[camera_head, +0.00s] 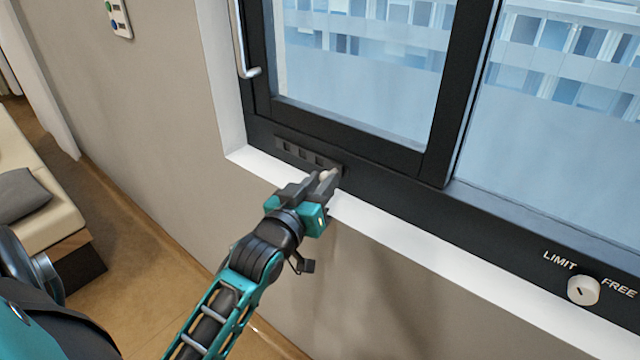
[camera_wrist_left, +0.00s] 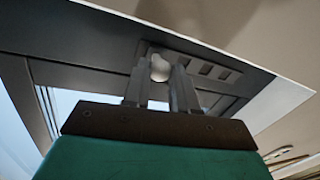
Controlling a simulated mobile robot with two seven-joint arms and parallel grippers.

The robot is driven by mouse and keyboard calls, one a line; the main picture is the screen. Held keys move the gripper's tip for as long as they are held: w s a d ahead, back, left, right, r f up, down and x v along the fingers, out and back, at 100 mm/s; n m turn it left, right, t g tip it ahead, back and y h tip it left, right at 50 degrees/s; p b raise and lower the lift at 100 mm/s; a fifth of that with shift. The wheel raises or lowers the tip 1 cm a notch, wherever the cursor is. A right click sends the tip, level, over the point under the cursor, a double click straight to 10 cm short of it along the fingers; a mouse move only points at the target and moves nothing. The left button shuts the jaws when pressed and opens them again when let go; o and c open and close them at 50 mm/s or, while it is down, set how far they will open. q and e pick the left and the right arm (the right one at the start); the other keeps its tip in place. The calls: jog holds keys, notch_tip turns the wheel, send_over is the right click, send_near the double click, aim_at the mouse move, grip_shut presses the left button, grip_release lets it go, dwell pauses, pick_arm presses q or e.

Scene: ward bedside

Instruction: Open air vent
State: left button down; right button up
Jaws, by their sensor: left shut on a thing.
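The air vent (camera_head: 300,152) is a dark slotted strip set in the window frame's lower rail. Several small openings show along it. My left gripper (camera_head: 328,180) is at the vent's right end, in front of the rail. In the left wrist view the vent's slots (camera_wrist_left: 205,68) run off to the right of the fingers. My left gripper (camera_wrist_left: 160,80) is shut on a pale rounded knob (camera_wrist_left: 160,66) between its two fingers. In the head view the fingers mostly hide this knob. My right gripper is not in view.
A white window sill (camera_head: 420,240) runs below the dark frame. A white knob (camera_head: 583,290) between the words LIMIT and FREE is at the lower right. A bed (camera_head: 40,190) stands at the far left.

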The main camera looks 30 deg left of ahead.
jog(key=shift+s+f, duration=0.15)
pick_arm(q)
jog(key=shift+d, duration=0.1)
jog(key=shift+s+d+r+p, duration=0.1)
jog(key=shift+d+r+p, duration=0.05)
jog(key=shift+d+p, duration=0.65)
jog(key=shift+d, duration=0.35)
jog(key=shift+f, duration=0.2)
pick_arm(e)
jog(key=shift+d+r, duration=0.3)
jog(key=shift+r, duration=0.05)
pick_arm(q)
jog(key=c, duration=0.9)
grip_release()
jog(key=shift+d, duration=0.1)
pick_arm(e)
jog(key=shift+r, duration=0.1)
pick_arm(q)
jog(key=shift+s, duration=0.1)
